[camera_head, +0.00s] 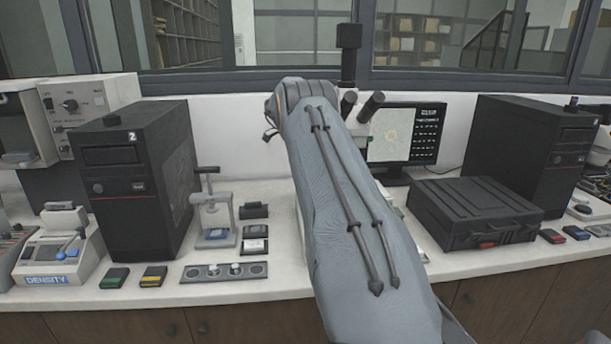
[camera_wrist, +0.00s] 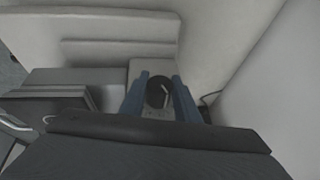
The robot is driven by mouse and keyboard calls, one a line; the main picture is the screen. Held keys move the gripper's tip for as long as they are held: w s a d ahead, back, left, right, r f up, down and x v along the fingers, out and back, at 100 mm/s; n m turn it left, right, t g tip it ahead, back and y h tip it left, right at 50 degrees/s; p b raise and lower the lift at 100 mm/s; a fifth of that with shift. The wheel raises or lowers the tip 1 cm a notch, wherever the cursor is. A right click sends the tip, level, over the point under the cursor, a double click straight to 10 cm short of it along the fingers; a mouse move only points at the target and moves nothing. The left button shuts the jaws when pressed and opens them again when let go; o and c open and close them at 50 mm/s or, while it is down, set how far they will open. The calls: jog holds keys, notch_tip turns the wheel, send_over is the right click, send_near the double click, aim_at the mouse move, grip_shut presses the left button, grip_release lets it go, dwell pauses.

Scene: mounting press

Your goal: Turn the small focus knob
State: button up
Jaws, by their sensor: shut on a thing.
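The small focus knob (camera_wrist: 158,91) is a dark round knob with a light mark on its face, in the wrist view. My gripper (camera_wrist: 159,92) has its two blue fingers on either side of the knob and is shut on it. In the head view my grey arm covers my gripper, the knob and most of the microscope. Only the microscope's eyepieces and dark top camera (camera_head: 349,48) show above my arm.
A monitor (camera_head: 405,135) stands behind my arm. A black case (camera_head: 474,212) lies to the right, and a black tower (camera_head: 138,178) and a small hand press (camera_head: 213,212) stand to the left.

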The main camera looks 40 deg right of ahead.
jog(key=shift+s+d+f+g+y+b, duration=0.15)
jog(key=shift+g+y+b, duration=0.2)
jog(key=shift+b, duration=0.6)
jog(key=o, duration=1)
jog(key=shift+o, duration=0.2)
jog(key=shift+r, duration=0.2)
jog(key=shift+w+a+r, duration=0.2)
jog(key=shift+a+r, duration=0.05)
jog(key=shift+r, duration=0.05)
jog(key=s+b+v, duration=0.1)
jog(key=b+v, duration=0.1)
jog(key=v, duration=0.4)
jog(key=shift+w+a+r+b, duration=0.25)
jog(key=shift+w+r+b, duration=0.15)
jog(key=shift+w, duration=0.05)
